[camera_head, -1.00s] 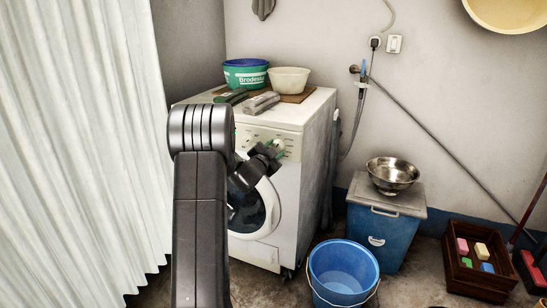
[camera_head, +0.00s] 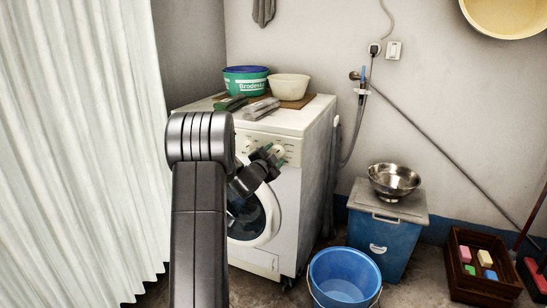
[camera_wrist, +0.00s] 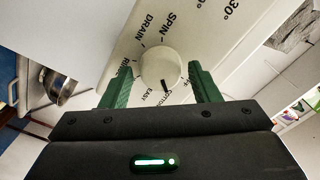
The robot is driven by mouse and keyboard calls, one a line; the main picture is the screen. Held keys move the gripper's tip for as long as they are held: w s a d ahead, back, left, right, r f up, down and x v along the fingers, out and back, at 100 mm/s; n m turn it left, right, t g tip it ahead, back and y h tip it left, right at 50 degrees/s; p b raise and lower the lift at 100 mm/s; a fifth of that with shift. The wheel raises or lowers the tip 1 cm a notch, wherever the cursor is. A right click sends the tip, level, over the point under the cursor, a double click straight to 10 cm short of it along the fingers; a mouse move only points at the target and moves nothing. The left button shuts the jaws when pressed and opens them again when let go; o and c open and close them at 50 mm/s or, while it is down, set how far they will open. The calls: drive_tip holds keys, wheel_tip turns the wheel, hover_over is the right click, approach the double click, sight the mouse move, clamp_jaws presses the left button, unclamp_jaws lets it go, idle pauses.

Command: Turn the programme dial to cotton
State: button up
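The white round programme dial (camera_wrist: 160,67) is on the washing machine's front panel (camera_head: 245,143). In the wrist view its dark pointer line points down, between the printed EASY and COTTON and close to COTTON. SPIN, DRAIN and RINSE are printed to its upper and left side. My gripper (camera_wrist: 161,82) is open, with one green finger on each side of the dial. A narrow gap seems to show between each finger and the dial; I see no clear contact. In the head view my gripper (camera_head: 271,158) is at the right part of the panel.
A green tub (camera_head: 246,83), a cream bowl (camera_head: 289,86) and brushes (camera_head: 261,108) sit on the machine's top. A blue bucket (camera_head: 344,277), a blue box (camera_head: 383,242) and a wooden crate (camera_head: 478,282) stand to the right. A white curtain (camera_head: 75,140) hangs on the left.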

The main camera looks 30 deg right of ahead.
drive_tip(key=shift+o, duration=0.3)
drive_tip(key=p+v, duration=0.1)
drive_tip(key=v, duration=1.2)
drive_tip(key=shift+s+a+p, duration=0.2)
drive_tip(key=shift+s+p, duration=0.05)
drive_tip(key=shift+p, duration=0.1)
drive_tip(key=shift+w, duration=0.1)
drive_tip(key=b+x, duration=0.1)
drive_tip(key=x, duration=1.2)
drive_tip(key=shift+d+b, duration=0.1)
drive_tip(key=shift+b, duration=0.25)
drive_tip(key=shift+w+d, duration=0.15)
drive_tip(key=shift+w, duration=0.05)
